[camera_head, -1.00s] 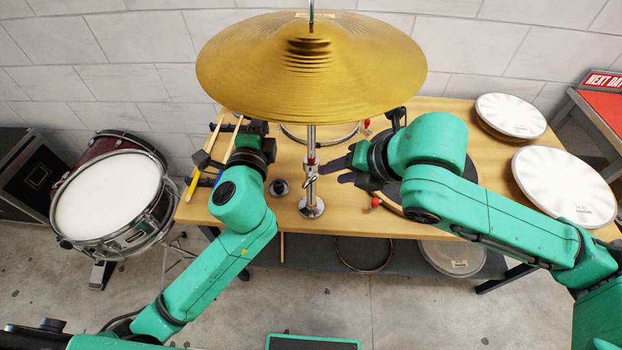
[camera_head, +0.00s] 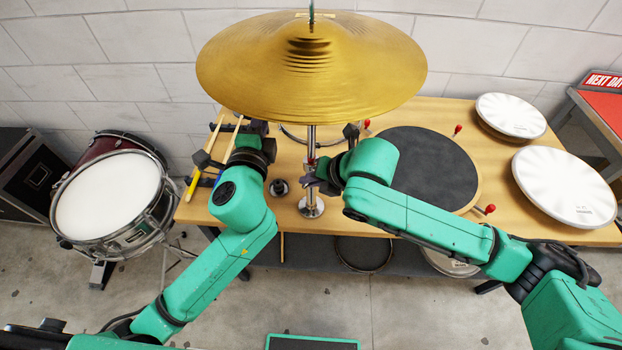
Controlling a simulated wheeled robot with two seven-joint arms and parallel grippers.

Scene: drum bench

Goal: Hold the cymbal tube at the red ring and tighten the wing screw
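The cymbal tube (camera_head: 311,140) stands upright on a round silver base (camera_head: 311,208), below a large gold cymbal (camera_head: 312,70). A small reddish band, likely the red ring, shows faintly on the tube just above my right gripper. My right gripper (camera_head: 313,178) reaches in from the right at the tube's lower part, at the height of the wing screw. It covers that stretch, so the screw and any contact are hidden. Its finger opening is too small to read. My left gripper (camera_head: 252,128) is over the table's left end, apart from the tube; its fingers are mostly hidden.
Drumsticks (camera_head: 206,150) lie at the table's left end. A small dark round part (camera_head: 279,187) sits left of the tube base. A dark round pad (camera_head: 432,170) with red-headed keys (camera_head: 490,209) lies to the right. White drumheads (camera_head: 565,188) are farther right. A drum (camera_head: 108,203) stands left.

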